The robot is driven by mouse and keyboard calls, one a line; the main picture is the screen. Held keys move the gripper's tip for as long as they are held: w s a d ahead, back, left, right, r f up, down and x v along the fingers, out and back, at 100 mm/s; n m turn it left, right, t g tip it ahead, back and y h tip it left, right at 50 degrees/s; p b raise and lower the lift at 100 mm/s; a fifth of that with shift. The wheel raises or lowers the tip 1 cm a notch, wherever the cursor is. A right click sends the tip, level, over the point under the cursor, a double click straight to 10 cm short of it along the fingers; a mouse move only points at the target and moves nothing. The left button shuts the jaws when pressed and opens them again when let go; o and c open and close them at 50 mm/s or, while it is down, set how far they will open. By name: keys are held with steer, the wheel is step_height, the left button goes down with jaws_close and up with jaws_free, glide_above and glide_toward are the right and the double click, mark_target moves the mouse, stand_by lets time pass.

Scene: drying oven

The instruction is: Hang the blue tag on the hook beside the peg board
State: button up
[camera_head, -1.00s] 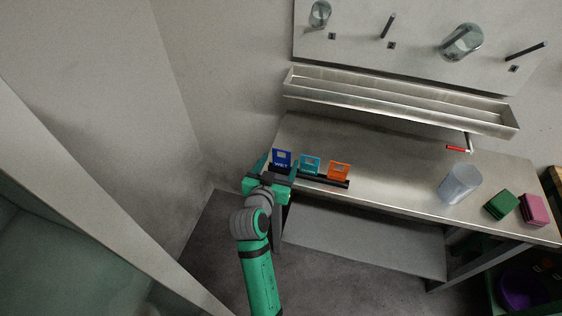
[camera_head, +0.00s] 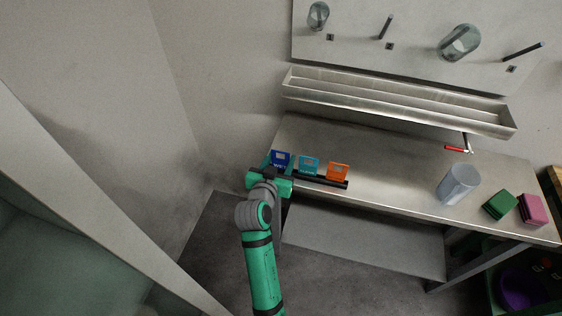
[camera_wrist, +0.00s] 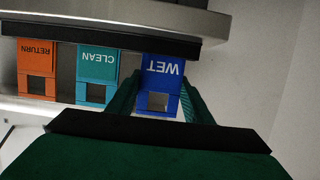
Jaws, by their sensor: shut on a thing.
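The blue tag (camera_head: 281,157), lettered WET, is at the left end of a black rack (camera_head: 322,181) on the steel bench. My gripper (camera_head: 276,163) is at this tag, partly covering it in the head view. In the wrist view the blue tag (camera_wrist: 161,84) appears upside down between my green fingers (camera_wrist: 160,92), which are shut on it. Its upper edge there meets the black rack bar, so it looks still at the rack; I cannot tell whether it is clear of it. A hook with a red part (camera_head: 456,149) is at the bench's back right, below the trough.
A teal CLEAN tag (camera_head: 309,165) and an orange RETURN tag (camera_head: 338,171) stand close to the right on the rack. A clear beaker (camera_head: 458,184), green block (camera_head: 499,204) and pink block (camera_head: 532,209) are at right. The peg board (camera_head: 410,40) and steel trough (camera_head: 395,100) are above.

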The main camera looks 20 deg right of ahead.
step_height(320, 180, up, 10)
steer(key=shift+f, duration=0.1)
stand_by(0.4)
steer(key=shift+w, duration=0.1)
stand_by(0.4)
